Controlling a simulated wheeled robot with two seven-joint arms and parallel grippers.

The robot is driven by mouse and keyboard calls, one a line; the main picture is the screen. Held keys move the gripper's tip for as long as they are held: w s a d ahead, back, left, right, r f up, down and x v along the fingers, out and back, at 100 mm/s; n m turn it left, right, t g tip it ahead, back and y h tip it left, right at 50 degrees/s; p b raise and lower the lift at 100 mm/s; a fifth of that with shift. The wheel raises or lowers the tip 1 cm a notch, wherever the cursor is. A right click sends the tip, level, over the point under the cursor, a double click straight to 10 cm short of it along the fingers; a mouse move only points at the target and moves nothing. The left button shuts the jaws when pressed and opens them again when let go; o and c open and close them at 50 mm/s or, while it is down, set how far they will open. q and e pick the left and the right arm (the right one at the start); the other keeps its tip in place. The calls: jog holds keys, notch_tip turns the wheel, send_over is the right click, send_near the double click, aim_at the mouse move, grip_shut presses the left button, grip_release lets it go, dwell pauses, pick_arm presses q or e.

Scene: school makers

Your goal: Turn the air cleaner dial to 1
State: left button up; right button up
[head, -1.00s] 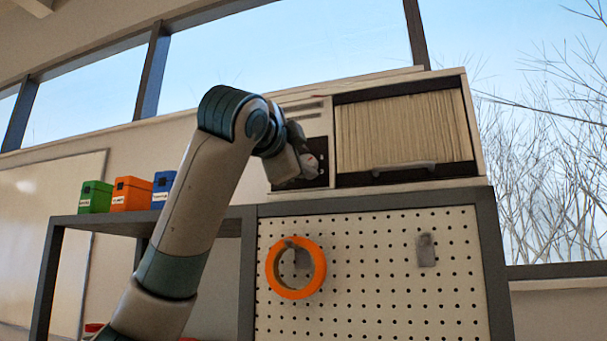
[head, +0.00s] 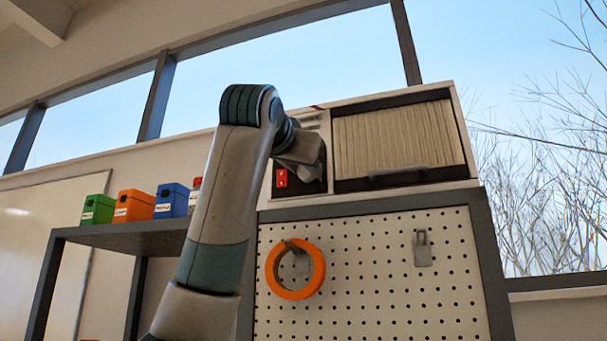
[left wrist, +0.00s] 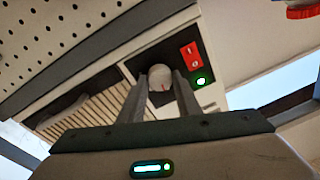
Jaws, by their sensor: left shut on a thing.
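The air cleaner (head: 462,110) is a white box with a pleated filter, on top of the pegboard cabinet. In the left wrist view its dark control panel (left wrist: 128,68) carries a round pale dial (left wrist: 160,78) with a small red mark. My left gripper (left wrist: 160,86) has one finger on each side of the dial and is shut on it. In the head view my left gripper (head: 314,165) is at the panel and hides the dial. The dial's number markings cannot be read. My right gripper is not in view.
A red switch (left wrist: 189,55) and a lit green button (left wrist: 201,79) sit close beside the dial. An orange tape roll (head: 268,270) hangs on the pegboard (head: 370,270) below. Green (head: 97,210), orange (head: 134,206) and blue (head: 172,201) boxes stand on the shelf at left.

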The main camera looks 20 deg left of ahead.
pick_arm(q)
jog(key=shift+f+n, duration=0.15)
jog(key=shift+n, duration=0.65)
jog(key=o, duration=1.1)
jog(key=shift+c, duration=0.2)
jog(key=shift+s+b, duration=0.2)
jog(key=shift+b, duration=0.15)
